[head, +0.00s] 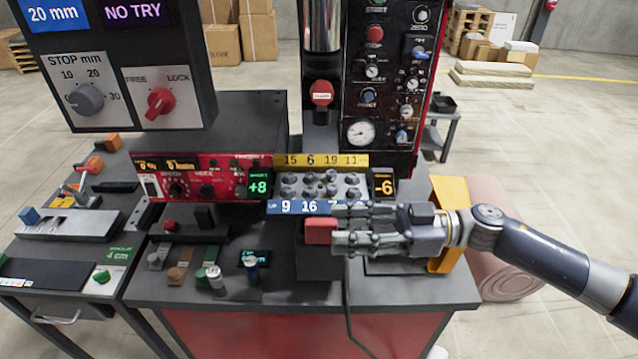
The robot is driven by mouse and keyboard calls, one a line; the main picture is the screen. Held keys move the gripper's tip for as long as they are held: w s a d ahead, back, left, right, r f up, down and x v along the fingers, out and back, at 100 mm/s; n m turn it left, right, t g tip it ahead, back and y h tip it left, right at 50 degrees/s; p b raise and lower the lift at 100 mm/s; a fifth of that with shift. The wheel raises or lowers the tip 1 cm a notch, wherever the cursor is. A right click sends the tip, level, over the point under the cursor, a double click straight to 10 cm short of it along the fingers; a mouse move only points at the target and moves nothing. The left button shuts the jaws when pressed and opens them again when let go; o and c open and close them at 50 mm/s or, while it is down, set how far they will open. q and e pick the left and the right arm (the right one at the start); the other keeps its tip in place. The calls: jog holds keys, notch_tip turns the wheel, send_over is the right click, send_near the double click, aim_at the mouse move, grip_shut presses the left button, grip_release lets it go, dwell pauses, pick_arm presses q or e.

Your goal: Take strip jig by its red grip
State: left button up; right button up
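A red block (320,231), which looks like the red grip, stands at the front of the bench, just below the blue number strip (290,207). A dark body shows under it; I cannot tell how far the strip jig reaches. My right gripper (335,225) comes in from the right. Its two fingers are apart, one level with the blue strip and one lower, with their tips at the right side of the red block. I cannot tell whether they touch it. The fingers cover the right part of the blue strip. My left gripper is out of view.
Behind are a block of grey studs (320,185), a yellow number strip (320,160) and a tall control panel (390,80). A red-fronted unit (205,178) and several small pegs stand left. A dark cable (348,300) hangs over the bench front.

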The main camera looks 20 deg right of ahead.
aim_at(321, 241)
jog(key=x, duration=0.1)
jog(key=p+x, duration=0.2)
jog(key=x, duration=0.1)
jog(key=shift+r, duration=0.35)
jog(key=shift+w+a+p, duration=0.1)
jog(key=shift+a+p, duration=0.15)
jog(key=shift+p, duration=0.1)
jog(key=shift+a+f, duration=0.1)
jog(key=shift+f, duration=0.05)
grip_shut()
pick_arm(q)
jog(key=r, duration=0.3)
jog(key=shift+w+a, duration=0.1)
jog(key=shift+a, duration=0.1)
